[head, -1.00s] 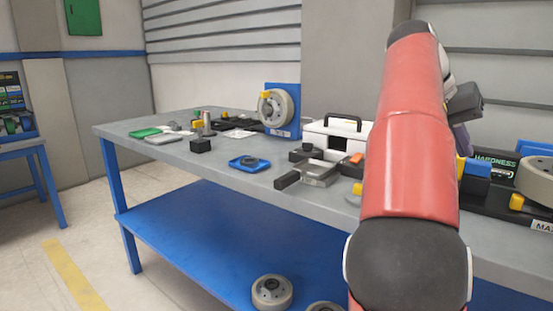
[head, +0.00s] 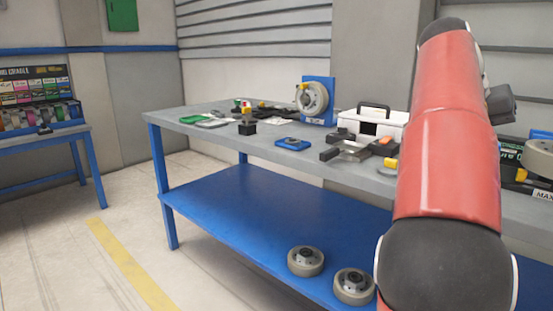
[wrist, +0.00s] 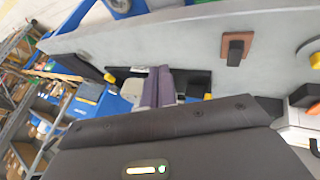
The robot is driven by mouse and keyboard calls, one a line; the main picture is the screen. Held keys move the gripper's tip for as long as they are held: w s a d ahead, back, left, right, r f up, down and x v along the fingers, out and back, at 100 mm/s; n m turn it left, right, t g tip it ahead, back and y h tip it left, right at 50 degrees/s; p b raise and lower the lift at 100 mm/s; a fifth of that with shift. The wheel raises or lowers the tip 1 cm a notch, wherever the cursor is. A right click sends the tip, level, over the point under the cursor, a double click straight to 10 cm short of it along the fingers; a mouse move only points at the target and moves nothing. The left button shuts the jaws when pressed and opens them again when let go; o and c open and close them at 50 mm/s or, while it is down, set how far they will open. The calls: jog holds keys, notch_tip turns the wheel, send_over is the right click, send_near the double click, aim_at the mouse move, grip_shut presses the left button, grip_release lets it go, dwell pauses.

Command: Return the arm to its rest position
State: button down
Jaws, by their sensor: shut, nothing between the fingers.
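My red arm (head: 447,130) rises on the right of the head view and covers part of the workbench. My wrist's dark end shows just past its right edge, and the fingers are hidden there. In the wrist view my gripper (wrist: 160,86) has its two purple-grey fingers together, with nothing held between them. They lie in front of the grey bench top (wrist: 130,38) in that picture.
The bench (head: 245,150) carries a wheel on a blue stand (head: 313,100), a white case (head: 372,122), a blue tray (head: 293,143) and a metal tray (head: 352,151). Wheels (head: 306,261) lie on its blue lower shelf. Floor (head: 60,270) at left is clear.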

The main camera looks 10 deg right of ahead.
jog(key=s+a+f+n+t+y, duration=0.2)
jog(key=s+a+f+n, duration=0.1)
jog(key=a+f, duration=0.6)
jog(key=s+a+f+n+t+y, duration=0.2)
jog(key=s+a+f+n, duration=0.2)
jog(key=a+f, duration=0.5)
jog(key=s+a+f+n+t+y, duration=0.2)
jog(key=s+a+f, duration=0.3)
jog(key=a+f, duration=0.5)
jog(key=shift+a+n+t+y, duration=0.3)
jog(key=shift+a+n+y, duration=0.2)
jog(key=shift+a+n, duration=0.35)
jog(key=shift+d+f, duration=0.1)
jog(key=shift+d, duration=0.05)
